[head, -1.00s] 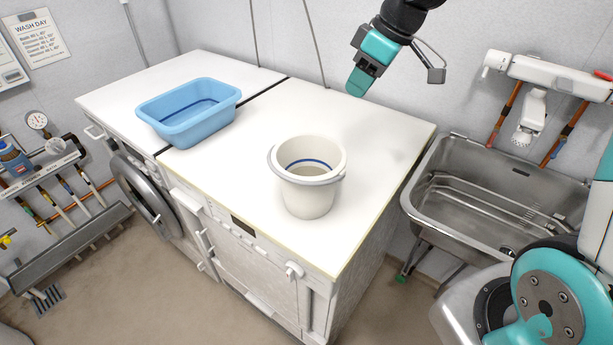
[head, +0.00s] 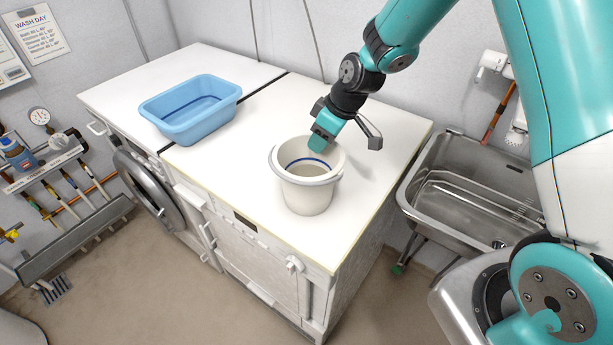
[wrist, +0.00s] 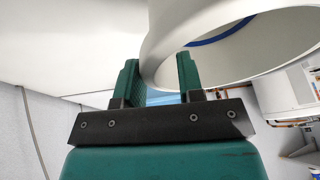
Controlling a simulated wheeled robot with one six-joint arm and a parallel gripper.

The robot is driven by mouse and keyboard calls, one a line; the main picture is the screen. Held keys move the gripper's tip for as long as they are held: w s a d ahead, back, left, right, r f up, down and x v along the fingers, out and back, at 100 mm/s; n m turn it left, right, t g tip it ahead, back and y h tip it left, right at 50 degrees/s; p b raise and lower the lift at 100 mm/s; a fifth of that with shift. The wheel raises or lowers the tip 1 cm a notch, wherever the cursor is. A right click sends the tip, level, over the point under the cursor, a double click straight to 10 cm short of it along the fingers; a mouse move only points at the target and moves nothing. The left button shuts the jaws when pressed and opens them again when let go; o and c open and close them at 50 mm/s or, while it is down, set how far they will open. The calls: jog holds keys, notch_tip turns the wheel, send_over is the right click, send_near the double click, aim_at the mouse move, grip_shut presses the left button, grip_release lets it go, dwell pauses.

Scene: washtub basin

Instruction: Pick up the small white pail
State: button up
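The small white pail (head: 308,192) stands upright on the white worktop, with a pale handle at its rim and a blue line inside. My gripper (head: 320,143) points down at the far right side of the pail's rim. In the wrist view my gripper (wrist: 160,76) is open, with its two teal fingers apart. The pail's rim (wrist: 152,50) shows between the fingers, the right finger over the pail's opening and the left one outside. I cannot tell whether either finger touches the pail.
A blue basin (head: 190,130) sits on the worktop (head: 250,165) to the left of the pail. A metal sink (head: 455,190) is to the right, beyond the worktop's edge. The worktop between basin and pail is clear.

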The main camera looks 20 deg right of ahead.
jog(key=shift+w+a+f, duration=0.1)
jog(key=shift+a+f, duration=0.05)
jog(key=shift+f, duration=0.25)
jog(key=shift+c, duration=0.5)
grip_shut()
dwell(0.7)
